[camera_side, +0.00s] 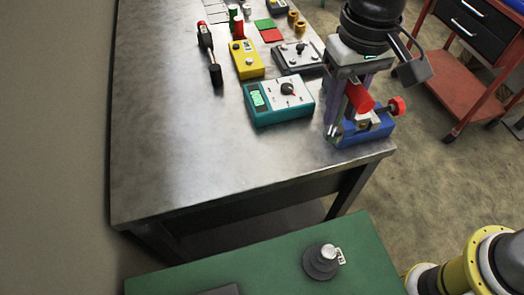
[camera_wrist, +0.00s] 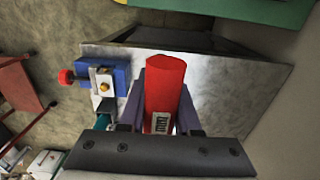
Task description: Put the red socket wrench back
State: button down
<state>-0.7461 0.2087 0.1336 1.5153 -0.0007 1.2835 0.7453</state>
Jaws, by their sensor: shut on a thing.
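The red socket wrench shows as a red cylinder (camera_side: 359,97) in the side view, tilted, between the fingers of my gripper (camera_side: 347,112). In the wrist view the red cylinder (camera_wrist: 166,75) stands between the two purple-grey fingers of my gripper (camera_wrist: 163,112), with a small label near its lower end. The gripper is shut on it. Its far end is partly hidden by the fingers. A blue vise-like fixture (camera_side: 371,131) with a red knob is at the bench's right edge, behind or beside the gripper; it shows left of the red cylinder in the wrist view (camera_wrist: 117,78).
A teal meter (camera_side: 278,101), a yellow meter (camera_side: 246,60), a grey box (camera_side: 298,57) and a red-black tool (camera_side: 206,42) lie on the metal bench (camera_side: 180,160). The bench's front left is clear. A green table (camera_side: 220,265) holds a dark stepped round part (camera_side: 320,264).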

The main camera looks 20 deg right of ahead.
aim_at(334, 129)
notch_tip(334, 129, down, 3)
jog(key=shift+w+f, duration=0.1)
jog(key=shift+f, duration=0.1)
jog(key=shift+w+a+f, duration=1.55)
jog(key=shift+w+f, duration=0.15)
jog(key=shift+f, duration=0.5)
jog(key=shift+w+a+f, duration=1.6)
jog(key=shift+w+f, duration=0.15)
jog(key=shift+f, duration=0.4)
jog(key=shift+w+a+f, duration=1.55)
jog(key=shift+w+f, duration=0.15)
jog(key=shift+f, duration=0.5)
jog(key=shift+f, duration=0.15)
jog(key=c, duration=0.6)
grip_release()
